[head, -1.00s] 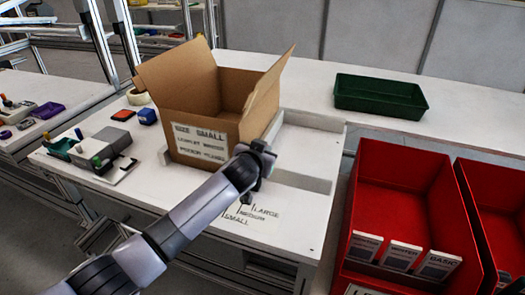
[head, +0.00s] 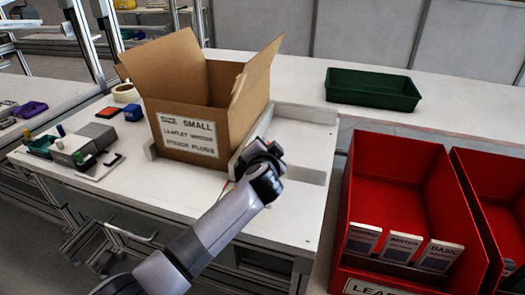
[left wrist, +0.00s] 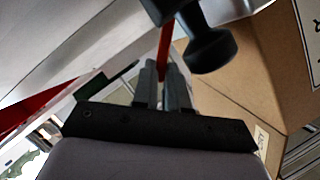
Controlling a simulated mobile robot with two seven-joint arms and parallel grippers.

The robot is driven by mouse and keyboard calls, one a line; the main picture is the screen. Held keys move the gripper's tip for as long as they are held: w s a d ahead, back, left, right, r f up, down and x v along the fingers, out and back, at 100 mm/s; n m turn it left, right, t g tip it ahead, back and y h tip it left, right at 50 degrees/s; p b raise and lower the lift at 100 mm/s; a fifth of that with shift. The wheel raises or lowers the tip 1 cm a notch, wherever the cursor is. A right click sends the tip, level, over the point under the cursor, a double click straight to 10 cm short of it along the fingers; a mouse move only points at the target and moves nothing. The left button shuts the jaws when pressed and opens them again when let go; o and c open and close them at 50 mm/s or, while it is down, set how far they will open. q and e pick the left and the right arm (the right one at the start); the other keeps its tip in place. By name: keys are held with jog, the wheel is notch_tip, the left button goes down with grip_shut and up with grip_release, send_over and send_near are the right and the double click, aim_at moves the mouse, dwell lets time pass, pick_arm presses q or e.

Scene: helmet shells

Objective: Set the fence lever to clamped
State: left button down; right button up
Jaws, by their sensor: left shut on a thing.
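My left gripper (head: 268,152) is at the front right corner of the open cardboard box (head: 187,133), over the pale fence (head: 300,170). Its fingers hide the lever in the head view. In the left wrist view, the gripper's fingers (left wrist: 163,85) are closed together on a thin red lever (left wrist: 165,50). A dark round knob (left wrist: 210,52) is close beside it. Whether the lever stands at clamped cannot be told. My right gripper is not in view.
The box's label reads SIZE SMALL. Red bins (head: 405,185) with cards stand at the right, and a green tray (head: 373,88) lies behind. A grey block fixture (head: 85,143) is on the left. The bench front (head: 280,220) is clear beside my arm.

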pick_arm(q)
jog(key=shift+d+f, duration=0.1)
jog(key=shift+f, duration=0.05)
dwell(0.3)
jog(key=c, duration=1.2)
grip_release()
jog(key=shift+o, duration=0.2)
jog(key=shift+s, duration=0.1)
jog(key=shift+p+v, duration=0.45)
jog(key=shift+v, duration=3.1)
